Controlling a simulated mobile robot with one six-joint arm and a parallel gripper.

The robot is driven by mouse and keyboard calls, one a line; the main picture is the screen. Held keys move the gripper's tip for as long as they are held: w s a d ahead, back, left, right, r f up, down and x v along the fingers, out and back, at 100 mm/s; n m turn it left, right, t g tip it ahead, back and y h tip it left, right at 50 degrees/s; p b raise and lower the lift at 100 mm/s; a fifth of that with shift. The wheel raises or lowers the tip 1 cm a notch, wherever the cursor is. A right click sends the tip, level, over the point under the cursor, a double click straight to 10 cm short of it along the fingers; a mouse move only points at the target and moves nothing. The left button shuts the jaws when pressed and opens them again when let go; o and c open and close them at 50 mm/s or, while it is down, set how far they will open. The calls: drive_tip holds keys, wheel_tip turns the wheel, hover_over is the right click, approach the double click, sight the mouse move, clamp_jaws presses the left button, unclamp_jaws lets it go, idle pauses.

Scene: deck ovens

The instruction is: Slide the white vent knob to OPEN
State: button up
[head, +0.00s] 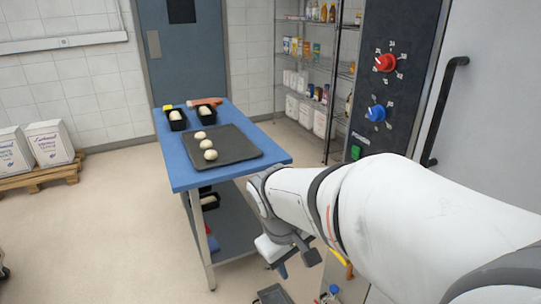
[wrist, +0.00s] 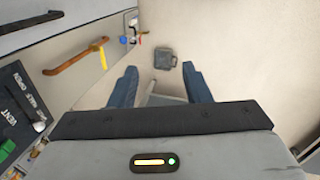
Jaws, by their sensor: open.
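The vent panel (wrist: 22,100), dark with white lettering that reads VENT and OPEN, is at the left edge of the wrist view. A small white knob (wrist: 39,126) shows on it, near the lower end of the lettering; its exact setting is hard to read. My gripper (wrist: 159,68) is open and empty, its two blue fingers apart over the floor, to the right of the panel and not touching the knob. In the head view my gripper (head: 281,268) points down beside the blue table. The vent panel is not visible there.
The oven's control panel (head: 388,75) carries a red knob (head: 386,62), a blue knob (head: 376,113) and a green switch (head: 356,152). The blue table (head: 265,155) holds a dark tray (head: 238,146) with dough balls. A brown handle bar (wrist: 75,58) lies between panel and fingers. Open floor is at left.

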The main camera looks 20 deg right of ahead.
drive_tip(key=w+d+n+g+h+p, duration=0.25)
drive_tip(key=w+d+n+h, duration=0.5)
drive_tip(key=w+d, duration=0.55)
drive_tip(key=w+d+f+n+t+h+p, duration=0.2)
drive_tip(key=w+d+f+n+t+h, duration=0.1)
drive_tip(key=w+d+n+h, duration=0.75)
drive_tip(key=d+y, duration=0.1)
drive_tip(key=d, duration=0.1)
drive_tip(key=w+d+m+y+p, duration=0.1)
drive_tip(key=w+d, duration=0.1)
drive_tip(key=d, duration=0.1)
drive_tip(key=shift+d+f+t+y+p, duration=0.1)
drive_tip(key=shift+d+t+y+p, duration=0.2)
drive_tip(key=shift+t+y, duration=0.1)
drive_tip(key=shift+c, duration=0.2)
clamp_jaws()
